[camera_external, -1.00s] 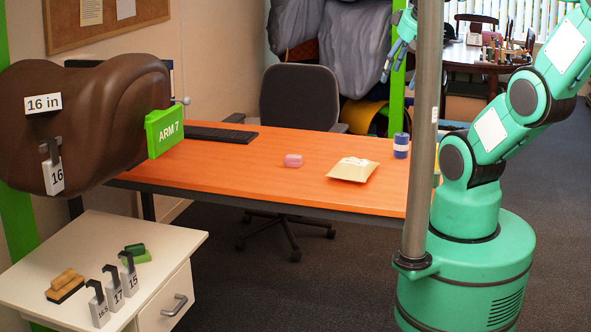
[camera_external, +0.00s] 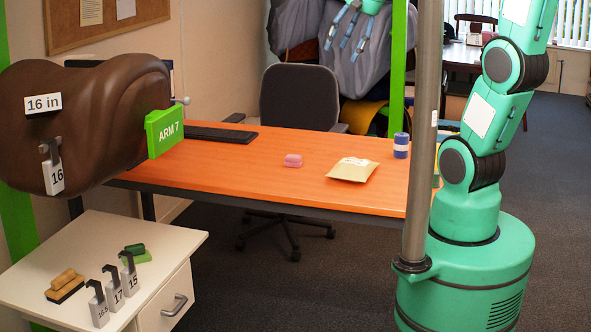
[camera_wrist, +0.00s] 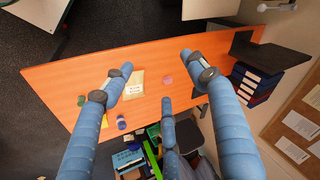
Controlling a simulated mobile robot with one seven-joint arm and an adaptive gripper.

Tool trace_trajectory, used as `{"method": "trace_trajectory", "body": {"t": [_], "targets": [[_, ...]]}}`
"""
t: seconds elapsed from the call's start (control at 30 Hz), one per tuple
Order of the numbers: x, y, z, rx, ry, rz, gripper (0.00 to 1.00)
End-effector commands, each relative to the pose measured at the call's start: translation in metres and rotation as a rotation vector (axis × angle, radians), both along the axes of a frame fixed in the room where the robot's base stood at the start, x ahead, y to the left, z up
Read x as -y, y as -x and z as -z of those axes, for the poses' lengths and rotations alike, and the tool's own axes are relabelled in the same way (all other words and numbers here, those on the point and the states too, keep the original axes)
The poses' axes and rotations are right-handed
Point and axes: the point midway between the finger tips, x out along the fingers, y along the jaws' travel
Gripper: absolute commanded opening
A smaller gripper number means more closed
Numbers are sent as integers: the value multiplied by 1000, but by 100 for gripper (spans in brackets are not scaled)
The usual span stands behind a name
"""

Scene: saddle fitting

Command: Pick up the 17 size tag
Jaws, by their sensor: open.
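The 17 size tag (camera_external: 114,287) is a grey-white tag with a dark hook. It stands on the white cabinet top (camera_external: 178,238), between the 16.5 tag (camera_external: 99,309) and the 15 tag (camera_external: 130,276). A 16 tag (camera_external: 54,174) hangs on the brown saddle (camera_external: 105,115), below a "16 in" label. My gripper (camera_external: 350,30) is open and empty, high at the top of the external view, far from the tags. In the wrist view its blue fingers (camera_wrist: 160,88) are spread above the orange desk; no size tag is clearly seen there.
The orange desk (camera_external: 250,180) carries a pink block (camera_external: 293,160), a beige packet (camera_external: 352,169), a blue-and-white cylinder (camera_external: 401,145) and a keyboard (camera_external: 220,134). A grey pole (camera_external: 423,130) stands before my arm. A green ARM 7 box (camera_external: 164,131) adjoins the saddle.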

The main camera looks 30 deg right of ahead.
Motion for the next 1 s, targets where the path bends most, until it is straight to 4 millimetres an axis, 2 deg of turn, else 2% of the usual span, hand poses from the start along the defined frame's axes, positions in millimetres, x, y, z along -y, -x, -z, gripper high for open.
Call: {"method": "trace_trajectory", "body": {"t": [0.1,0.47,0.77,1.0], "targets": [[-18,-30,-2,-31,-44,4,58],[-75,-117,-3,-116,-174,24,58],[-127,-189,11,-192,-279,40,58],[-171,-243,30,-257,-362,50,58]]}}
